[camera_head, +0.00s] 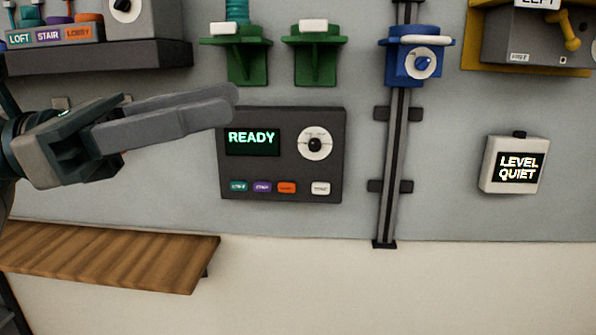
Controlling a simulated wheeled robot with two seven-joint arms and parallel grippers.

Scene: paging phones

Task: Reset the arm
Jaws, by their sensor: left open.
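My left gripper (222,103) comes in from the left with its fingers pointing right. It is open and I see nothing held in it. Its fingertips lie in front of the upper left corner of a dark panel (265,172). I cannot tell whether they touch it. The panel's screen reads READY, with a white dial (315,144) at its right and a row of coloured buttons along its bottom. My right gripper is not in view.
Two green brackets (247,65) stick out above the panel. A blue carriage (402,50) with a knob sits on a vertical rail (390,190). A box reading LEVEL QUIET (514,167) hangs at right. A wooden shelf (120,258) juts out at lower left. The lower wall is clear.

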